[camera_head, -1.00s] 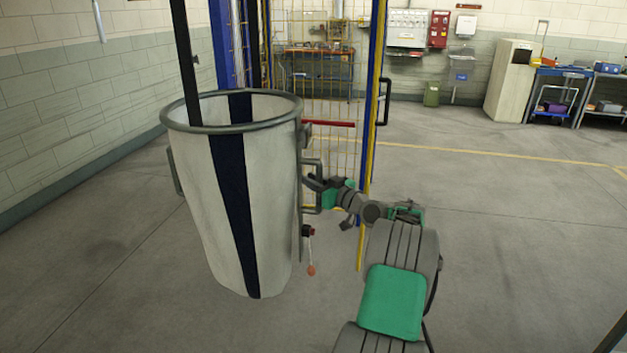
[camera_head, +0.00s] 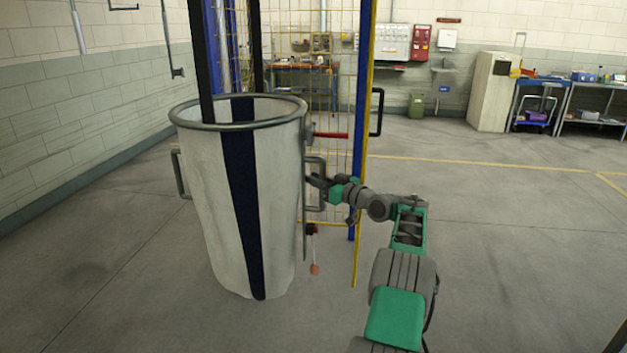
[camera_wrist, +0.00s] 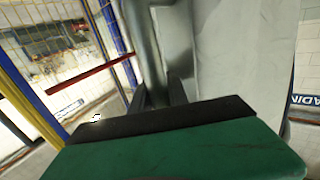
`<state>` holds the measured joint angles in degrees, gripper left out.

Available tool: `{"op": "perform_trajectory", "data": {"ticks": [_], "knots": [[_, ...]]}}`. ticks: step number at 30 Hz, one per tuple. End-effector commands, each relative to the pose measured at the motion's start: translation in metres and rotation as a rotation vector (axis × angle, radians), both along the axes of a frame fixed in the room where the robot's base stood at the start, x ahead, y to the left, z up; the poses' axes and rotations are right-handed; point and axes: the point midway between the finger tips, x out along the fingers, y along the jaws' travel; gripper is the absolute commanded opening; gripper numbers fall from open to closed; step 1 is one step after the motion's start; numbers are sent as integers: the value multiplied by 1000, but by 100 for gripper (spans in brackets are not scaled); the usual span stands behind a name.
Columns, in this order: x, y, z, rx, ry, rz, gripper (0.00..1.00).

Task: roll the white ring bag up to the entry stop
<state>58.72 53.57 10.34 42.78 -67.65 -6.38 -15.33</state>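The white ring bag (camera_head: 203,200) stands upright at the left of the head view, a tall pale bag with a dark vertical band and a grey metal rim ring. My gripper (camera_head: 316,183) is at the grey side handle (camera_head: 323,170) on its right side. In the wrist view the handle's upright tube (camera_wrist: 148,60) passes between my two dark fingers, which look closed around it; the pale bag wall (camera_wrist: 245,50) is just behind. A red bar (camera_head: 330,135) sits by the cage beyond the bag. I cannot tell whether it is the entry stop.
A yellow wire cage with blue posts (camera_head: 358,130) and a dark post (camera_head: 200,60) stands close behind the bag. A block wall (camera_head: 70,130) runs along the left. The floor at right (camera_head: 510,240) is clear. A cabinet (camera_head: 490,92) and workbenches stand far back.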

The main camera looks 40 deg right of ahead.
Motion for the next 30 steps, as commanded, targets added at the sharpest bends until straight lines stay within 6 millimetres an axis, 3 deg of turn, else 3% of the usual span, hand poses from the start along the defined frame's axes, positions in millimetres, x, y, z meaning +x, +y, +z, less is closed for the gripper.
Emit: {"op": "perform_trajectory", "data": {"ticks": [3, 14, 17, 24, 30], "knots": [[1, 0, -2, 2, 2, -4, 29], [4, 7, 0, -1, -1, 8, 29], [-7, 5, 0, 0, -1, 8, 29], [-55, -2, -1, 0, -1, 6, 29], [-72, -5, -1, 0, 0, 8, 29]]}}
